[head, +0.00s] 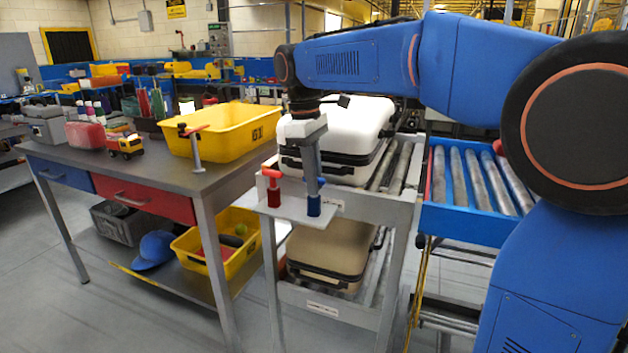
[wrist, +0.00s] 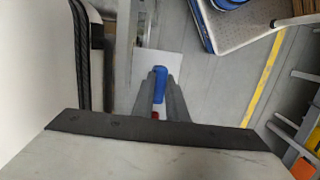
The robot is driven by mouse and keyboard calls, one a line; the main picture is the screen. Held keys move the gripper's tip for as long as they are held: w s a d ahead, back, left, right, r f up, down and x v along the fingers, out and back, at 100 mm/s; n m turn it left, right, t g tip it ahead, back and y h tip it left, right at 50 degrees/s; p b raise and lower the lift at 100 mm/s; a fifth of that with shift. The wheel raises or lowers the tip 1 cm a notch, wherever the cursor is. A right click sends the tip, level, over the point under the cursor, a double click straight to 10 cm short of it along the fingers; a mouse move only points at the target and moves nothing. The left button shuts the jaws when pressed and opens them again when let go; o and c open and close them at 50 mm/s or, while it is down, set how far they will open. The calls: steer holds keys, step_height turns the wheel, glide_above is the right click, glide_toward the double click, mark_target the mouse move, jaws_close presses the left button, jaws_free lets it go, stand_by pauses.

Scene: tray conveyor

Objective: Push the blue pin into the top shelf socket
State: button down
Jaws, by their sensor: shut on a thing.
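My gripper (head: 318,183) points down and is shut on the blue pin (head: 322,181). Only a small part of its blue handle shows between the fingers in the head view; in the wrist view the blue handle (wrist: 160,84) lies between the two fingers. Right below it a blue collar (head: 314,206) stands on a small pale plate (head: 292,211) at the corner of the grey roller stand. How deep the pin sits in the collar cannot be told. A red pin with a T-shaped handle (head: 271,174) stands upright over a red collar (head: 273,197) on the same plate.
A white case (head: 345,130) lies on the upper rollers just behind my gripper, and a beige case (head: 325,250) lies below. The workbench (head: 225,178) with a yellow bin (head: 222,135) is to the left. A blue roller conveyor (head: 470,222) is to the right.

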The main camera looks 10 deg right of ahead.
steer(key=shift+r, duration=2.85)
steer(key=shift+r, duration=1.9)
steer(key=shift+d, duration=0.1)
